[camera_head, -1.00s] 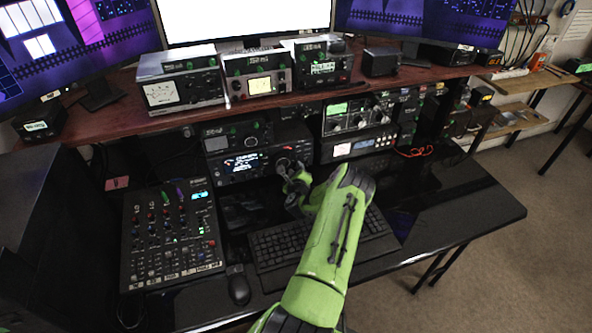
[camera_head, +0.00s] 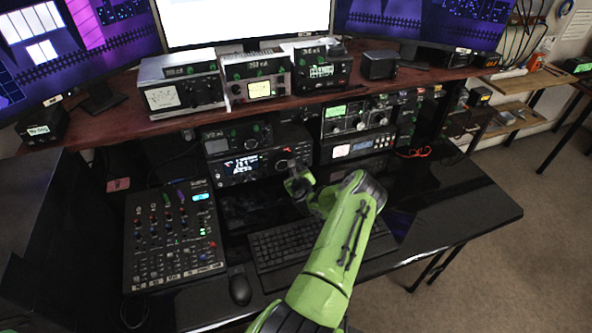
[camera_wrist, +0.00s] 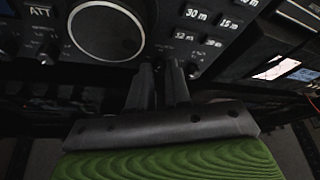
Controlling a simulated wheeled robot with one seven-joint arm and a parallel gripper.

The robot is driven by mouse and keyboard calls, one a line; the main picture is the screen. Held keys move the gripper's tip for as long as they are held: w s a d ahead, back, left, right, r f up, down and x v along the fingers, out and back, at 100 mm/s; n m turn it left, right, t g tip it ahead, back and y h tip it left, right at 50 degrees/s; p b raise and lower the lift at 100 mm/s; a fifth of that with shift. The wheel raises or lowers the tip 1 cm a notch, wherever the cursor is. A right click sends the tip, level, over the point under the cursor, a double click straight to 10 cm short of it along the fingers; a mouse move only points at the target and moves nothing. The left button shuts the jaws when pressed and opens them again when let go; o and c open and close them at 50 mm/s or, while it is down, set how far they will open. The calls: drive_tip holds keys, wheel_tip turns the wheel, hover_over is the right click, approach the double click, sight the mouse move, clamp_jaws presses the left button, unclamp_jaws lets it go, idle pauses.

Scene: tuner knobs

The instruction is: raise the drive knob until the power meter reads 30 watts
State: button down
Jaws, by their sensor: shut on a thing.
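The black radio (camera_head: 228,171) with a lit display stands under the shelf, and my gripper (camera_head: 297,172) is at the right part of its front. In the wrist view my gripper (camera_wrist: 161,68) has its two dark fingers close together at the panel, right of the large round dial (camera_wrist: 105,32) and below the 12 m button. It is shut on a small knob, mostly hidden between the fingertips; no drive label is readable. Two boxes on the shelf have lit meter faces, one white (camera_head: 163,97) and one yellowish (camera_head: 260,89). I cannot tell which is the power meter or read its needle.
A keyboard (camera_head: 283,243) lies below my arm, with a mixer (camera_head: 150,235) and a mouse (camera_head: 239,287) to the left. Another knob (camera_wrist: 194,70) sits close right of my fingers. More equipment (camera_head: 357,120) stands right of the radio. The desk's right side is clear.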

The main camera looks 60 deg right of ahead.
drive_tip(key=m+y, duration=0.1)
drive_tip(key=m, duration=0.1)
drive_tip(key=m+t+y, duration=0.1)
drive_tip(key=shift+s+d+m+t+p, duration=0.15)
drive_tip(key=shift+m+t+p, duration=0.15)
drive_tip(key=shift+m+p, duration=0.1)
idle(0.4)
drive_tip(key=c, duration=1.1)
unclamp_jaws()
drive_tip(key=shift+r, duration=0.1)
drive_tip(key=shift+s, duration=0.1)
